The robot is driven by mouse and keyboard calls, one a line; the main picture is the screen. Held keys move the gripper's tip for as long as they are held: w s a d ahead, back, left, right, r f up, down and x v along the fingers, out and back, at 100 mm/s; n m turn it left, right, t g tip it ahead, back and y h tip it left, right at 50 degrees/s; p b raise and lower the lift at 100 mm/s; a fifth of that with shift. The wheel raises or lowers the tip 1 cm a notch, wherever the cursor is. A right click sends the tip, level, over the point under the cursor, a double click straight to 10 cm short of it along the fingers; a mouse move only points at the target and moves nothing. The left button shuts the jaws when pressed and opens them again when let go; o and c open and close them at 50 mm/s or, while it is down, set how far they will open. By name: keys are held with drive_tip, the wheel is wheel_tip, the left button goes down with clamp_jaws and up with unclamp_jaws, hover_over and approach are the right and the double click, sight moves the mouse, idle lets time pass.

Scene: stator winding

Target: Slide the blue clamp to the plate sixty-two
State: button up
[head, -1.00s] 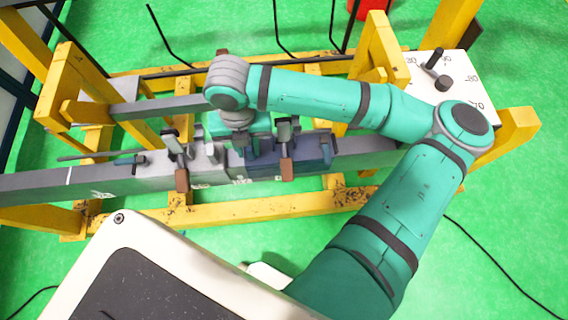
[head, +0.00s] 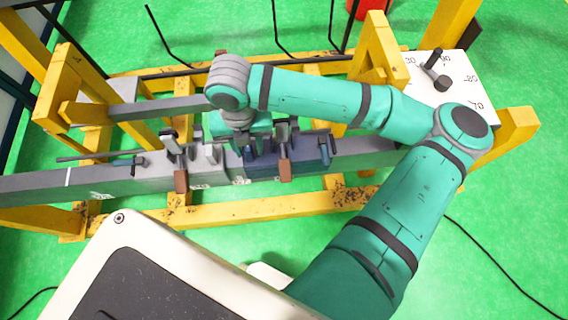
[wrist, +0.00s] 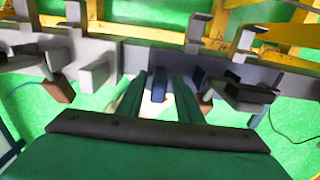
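The blue clamp (head: 300,155) sits on the long grey beam, with an upright lever and a brown handle hanging at the front. In the wrist view, its blue post (wrist: 158,84) stands between my two teal fingers. My gripper (head: 245,148) reaches down at the clamp's left end. In the wrist view, the fingers (wrist: 158,98) are apart, with narrow gaps beside the post, so it looks open. Small white number plates, one at the beam's front (head: 240,181), show below the clamps. Their digits are too small to read, so I cannot tell which is sixty-two.
A grey clamp (head: 196,158) with a brown handle sits on the beam close to the left of the blue one. A white dial board (head: 462,65) stands at right.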

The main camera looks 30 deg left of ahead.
drive_tip(key=shift+s+r, duration=0.1)
drive_tip(key=shift+r, duration=4.9)
